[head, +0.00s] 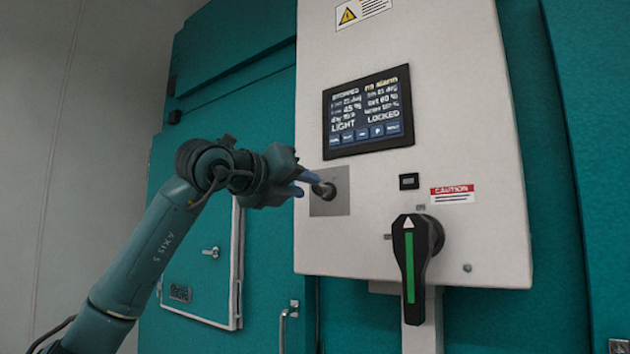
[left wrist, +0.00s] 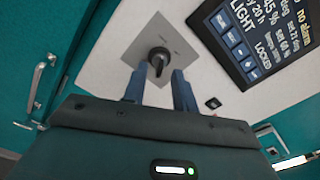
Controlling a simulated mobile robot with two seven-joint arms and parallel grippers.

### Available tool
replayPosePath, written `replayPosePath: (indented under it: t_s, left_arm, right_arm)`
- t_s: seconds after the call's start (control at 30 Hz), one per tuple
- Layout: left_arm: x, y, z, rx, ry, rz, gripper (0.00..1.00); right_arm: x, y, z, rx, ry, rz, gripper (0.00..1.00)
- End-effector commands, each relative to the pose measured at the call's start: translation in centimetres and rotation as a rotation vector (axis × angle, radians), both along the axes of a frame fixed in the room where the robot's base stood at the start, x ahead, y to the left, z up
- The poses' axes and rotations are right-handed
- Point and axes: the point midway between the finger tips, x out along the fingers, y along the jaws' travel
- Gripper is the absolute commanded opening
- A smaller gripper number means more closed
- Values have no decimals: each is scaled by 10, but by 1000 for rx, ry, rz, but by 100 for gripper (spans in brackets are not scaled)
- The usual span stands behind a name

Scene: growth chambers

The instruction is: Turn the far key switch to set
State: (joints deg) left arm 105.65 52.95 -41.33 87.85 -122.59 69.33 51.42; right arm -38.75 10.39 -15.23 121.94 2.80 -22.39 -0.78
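The key switch (head: 325,189) is a dark round knob on a square grey metal plate (head: 342,204), low on the left of the white control box. In the left wrist view the key switch (left wrist: 158,59) shows a dark grip part pointing down toward my fingers. My left gripper (head: 307,184) is at the switch, coming from the left. In the left wrist view my left gripper (left wrist: 158,78) is open, its two blue-grey fingers apart with the switch's grip between or just beyond their tips. I cannot tell whether they touch it. My right gripper is not in view.
The white control box (head: 470,120) carries a screen (head: 368,110) showing "LIGHT" and "LOCKED". A large black rotary handle (head: 414,255) with a green stripe sticks out at lower right. A teal chamber door (head: 205,265) with a small latch is at left.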

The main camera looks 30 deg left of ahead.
Motion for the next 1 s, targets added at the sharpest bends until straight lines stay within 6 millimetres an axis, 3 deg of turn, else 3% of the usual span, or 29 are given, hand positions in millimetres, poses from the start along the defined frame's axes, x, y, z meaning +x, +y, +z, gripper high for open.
replayPosePath:
  t_s: [0.1, 0.3, 0.63, 1.0]
  left_arm:
    - [20, -2, 2, -1, 2, -1, 28]
    - [39, -3, 1, 0, 1, -1, 28]
    - [43, -4, 0, 1, -1, -1, 28]
    - [42, -3, 0, 0, 0, -1, 0]
  right_arm:
    - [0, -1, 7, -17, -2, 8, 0]
    - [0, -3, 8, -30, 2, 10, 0]
    - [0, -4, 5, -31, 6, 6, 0]
    - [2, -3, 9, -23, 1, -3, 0]
